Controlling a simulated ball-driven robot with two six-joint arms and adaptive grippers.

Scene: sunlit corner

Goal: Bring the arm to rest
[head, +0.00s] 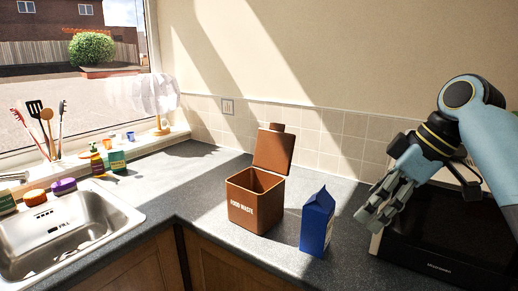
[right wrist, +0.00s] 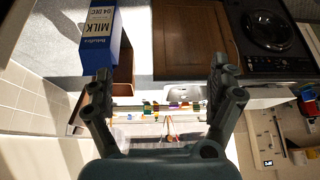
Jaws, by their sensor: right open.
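My right gripper (head: 374,208) is at the right in the head view, above the counter and in front of the black microwave. Its fingers are apart with nothing between them, as the right wrist view (right wrist: 163,78) also shows. A blue milk carton (head: 316,224) stands upright on the counter, left of the gripper and apart from it. The carton also shows at the upper left in the right wrist view (right wrist: 98,28). A brown food waste bin (head: 255,208) stands left of the carton, its lid (head: 273,150) raised. My left gripper is in neither view.
A black microwave (head: 445,232) sits under my right arm. At the left are the steel sink (head: 62,232), sponges, bottles and a utensil holder by the window. The grey counter (head: 185,170) behind and left of the bin is clear.

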